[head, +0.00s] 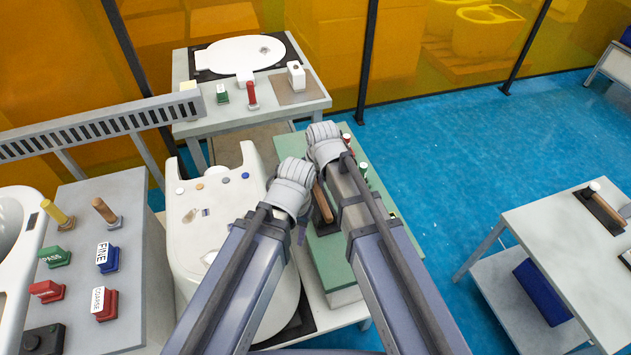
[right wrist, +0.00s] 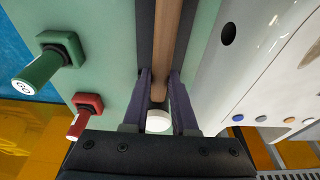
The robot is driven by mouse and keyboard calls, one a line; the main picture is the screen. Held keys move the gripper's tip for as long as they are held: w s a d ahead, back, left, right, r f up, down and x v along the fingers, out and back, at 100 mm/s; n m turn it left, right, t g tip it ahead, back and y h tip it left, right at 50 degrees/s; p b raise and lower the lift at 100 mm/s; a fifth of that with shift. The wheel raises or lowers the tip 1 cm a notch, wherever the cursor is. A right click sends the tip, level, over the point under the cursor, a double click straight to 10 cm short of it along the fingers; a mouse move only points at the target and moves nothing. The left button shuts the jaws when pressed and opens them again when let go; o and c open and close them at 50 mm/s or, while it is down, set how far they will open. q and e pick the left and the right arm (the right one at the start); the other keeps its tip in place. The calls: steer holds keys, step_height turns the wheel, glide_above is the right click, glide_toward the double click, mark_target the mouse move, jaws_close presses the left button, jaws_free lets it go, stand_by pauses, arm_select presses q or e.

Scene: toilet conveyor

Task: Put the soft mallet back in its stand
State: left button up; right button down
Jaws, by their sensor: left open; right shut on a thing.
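The soft mallet has a wooden handle (head: 321,202), which lies along a dark stand on the green-topped bench. In the right wrist view the handle (right wrist: 167,40) runs between dark strips of the stand (right wrist: 145,35), and a white round end (right wrist: 158,122) shows near the gripper. My right gripper (right wrist: 161,80) is shut on the mallet; in the head view (head: 324,150) its fingers are mostly hidden. I cannot tell whether the handle is fully seated. My left gripper (head: 292,190) is open, just left of the mallet, above the toilet's edge; its fingers are largely hidden.
A white toilet (head: 185,240) stands close to the left of the green bench top (head: 335,265). A green stamp (right wrist: 48,62) and a red stamp (right wrist: 86,112) stand beside the mallet. Another table (head: 540,230) is at right; a grey stamp table (head: 135,270) is at left.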

steer(key=shift+f, duration=0.15)
steer(key=c, duration=0.6)
jaws_free()
steer(key=p+v, duration=0.7)
steer(key=v, duration=0.1)
steer(key=shift+p, duration=0.3)
steer(key=shift+f, duration=0.1)
